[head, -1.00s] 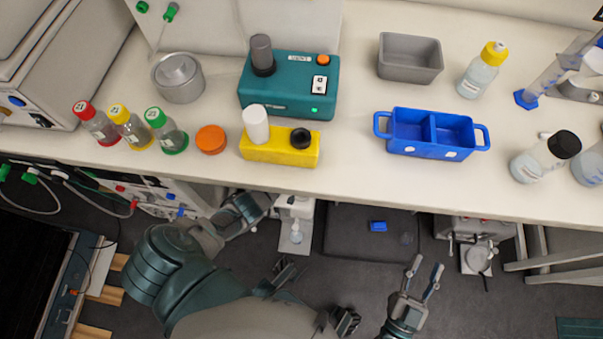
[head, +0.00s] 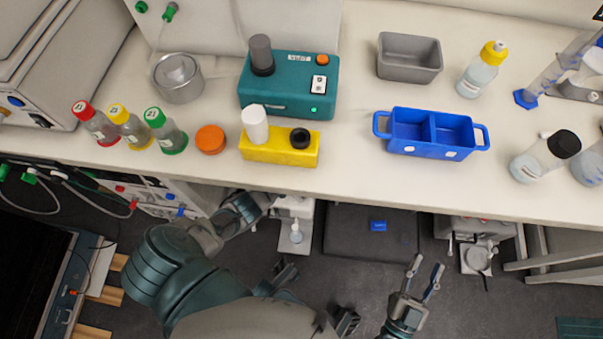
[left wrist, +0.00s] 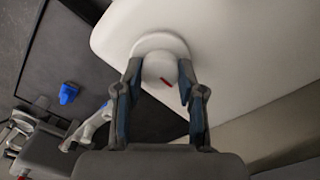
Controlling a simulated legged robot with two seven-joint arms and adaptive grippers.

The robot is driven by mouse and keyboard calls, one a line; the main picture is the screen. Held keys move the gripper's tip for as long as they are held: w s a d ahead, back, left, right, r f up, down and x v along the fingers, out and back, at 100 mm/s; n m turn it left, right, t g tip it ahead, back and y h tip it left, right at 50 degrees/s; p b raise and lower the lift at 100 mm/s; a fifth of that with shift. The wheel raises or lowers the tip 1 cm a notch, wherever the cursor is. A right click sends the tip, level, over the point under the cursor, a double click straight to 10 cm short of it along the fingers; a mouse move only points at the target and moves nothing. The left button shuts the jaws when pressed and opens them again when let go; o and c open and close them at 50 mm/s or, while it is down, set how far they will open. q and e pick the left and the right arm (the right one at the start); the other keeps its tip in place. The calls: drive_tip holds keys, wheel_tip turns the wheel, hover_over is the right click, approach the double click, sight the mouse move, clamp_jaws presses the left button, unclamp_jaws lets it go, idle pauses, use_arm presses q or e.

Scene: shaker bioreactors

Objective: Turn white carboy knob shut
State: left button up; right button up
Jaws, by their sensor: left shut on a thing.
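The white carboy (left wrist: 235,40) fills the upper right of the left wrist view. Its round white knob (left wrist: 158,70) carries a short red mark that lies at a slant. My left gripper (left wrist: 160,82) has one finger on each side of the knob and is shut on it. In the head view my left arm reaches under the bench edge, and its fingertips and the knob are hidden there. My right gripper (head: 421,276) is open and empty, low in front of the bench.
The bench top (head: 350,185) overhangs the left arm. On it stand capped bottles, a yellow block (head: 262,150), a teal device (head: 290,100), a blue tub (head: 430,152) and a grey bin (head: 410,58). A small blue object (head: 378,226) lies on a dark surface below.

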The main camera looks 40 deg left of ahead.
use_arm(q)
drive_tip(key=o, duration=1.1)
drive_tip(key=shift+o, duration=0.2)
drive_tip(key=shift+r, duration=0.15)
wheel_tip(320, 180, up, 12)
drive_tip(key=shift+f, duration=0.25)
